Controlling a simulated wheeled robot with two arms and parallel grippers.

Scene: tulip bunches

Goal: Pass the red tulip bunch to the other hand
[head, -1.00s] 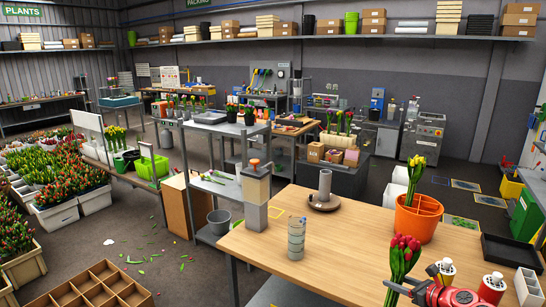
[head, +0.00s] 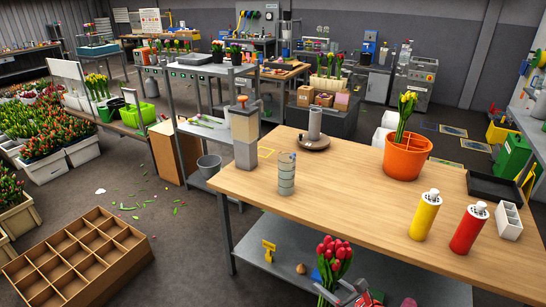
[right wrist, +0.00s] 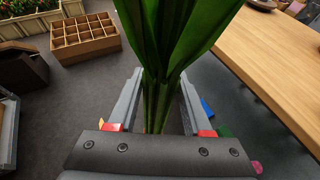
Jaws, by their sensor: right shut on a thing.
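The red tulip bunch (head: 333,262) shows at the bottom of the head view, heads up, in front of the table's near edge. My right gripper (head: 350,294) is at its stems, partly cut off by the frame's bottom edge. In the right wrist view the green leaves and stems (right wrist: 165,60) stand between the two fingers of my right gripper (right wrist: 160,110), which is shut on them. The flower heads are out of that view. My left gripper is not in view.
A divided wooden crate (head: 75,262) is at the lower left. Floor between is mostly free.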

